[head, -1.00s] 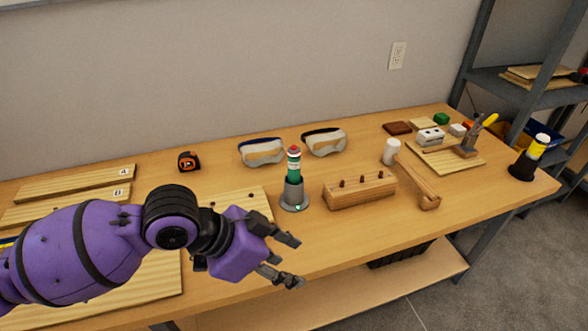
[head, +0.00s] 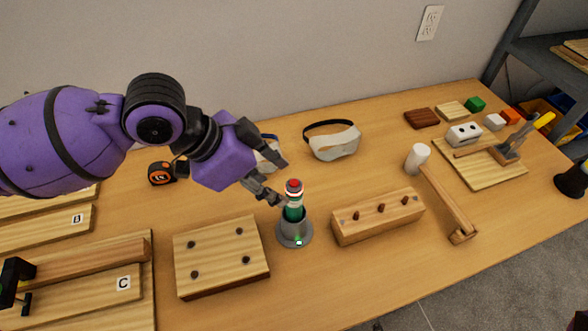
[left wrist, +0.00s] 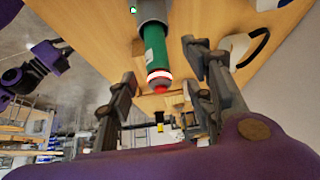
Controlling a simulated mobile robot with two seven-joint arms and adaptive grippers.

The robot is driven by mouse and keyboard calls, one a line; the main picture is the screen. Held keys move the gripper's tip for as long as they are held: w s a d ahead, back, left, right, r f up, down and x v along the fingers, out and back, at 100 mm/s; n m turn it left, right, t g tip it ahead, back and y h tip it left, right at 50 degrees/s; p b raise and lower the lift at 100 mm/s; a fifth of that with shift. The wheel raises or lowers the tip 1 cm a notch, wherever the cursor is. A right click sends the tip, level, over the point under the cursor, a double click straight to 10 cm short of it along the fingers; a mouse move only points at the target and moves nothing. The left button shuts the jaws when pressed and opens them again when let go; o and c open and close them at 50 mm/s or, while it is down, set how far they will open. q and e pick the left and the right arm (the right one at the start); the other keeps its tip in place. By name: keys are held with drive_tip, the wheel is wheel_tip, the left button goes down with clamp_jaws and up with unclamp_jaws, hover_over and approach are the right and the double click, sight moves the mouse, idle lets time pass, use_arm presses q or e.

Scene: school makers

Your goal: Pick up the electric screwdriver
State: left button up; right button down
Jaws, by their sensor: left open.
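The electric screwdriver (head: 294,205) is green with a white band and a red end. It stands upright in a round grey holder (head: 287,232) on the workbench. My left gripper (head: 281,178) is open, just behind and to the left of the screwdriver's top in the head view. In the left wrist view the screwdriver (left wrist: 155,48) points its red end toward the space between the open fingers (left wrist: 160,95). No grip on it shows.
A wooden block with holes (head: 221,258) lies left of the holder, and a pegged block (head: 378,217) lies right. Safety goggles (head: 333,142) and a tape measure (head: 161,173) are behind. A mallet (head: 447,201) lies farther right.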

sight(294, 197)
use_arm(q)
drive_tip(key=x, duration=0.7)
drive_tip(key=shift+s+d+r, duration=0.1)
drive_tip(key=shift+s+d, duration=0.05)
drive_tip(key=shift+s, duration=0.15)
drive_tip(key=shift+w+d+f, duration=0.1)
drive_tip(key=shift+d+f, duration=0.05)
drive_tip(key=shift+f, duration=0.1)
drive_tip(key=c, duration=1.1)
clamp_jaws()
use_arm(e)
drive_tip(key=shift+s+d+f+g, duration=0.15)
drive_tip(key=shift+s+f, duration=0.2)
drive_tip(key=shift+s, duration=0.25)
drive_tip(key=shift+s+d+f+g, duration=0.15)
drive_tip(key=shift+s+f, duration=0.15)
drive_tip(key=shift+s, duration=0.25)
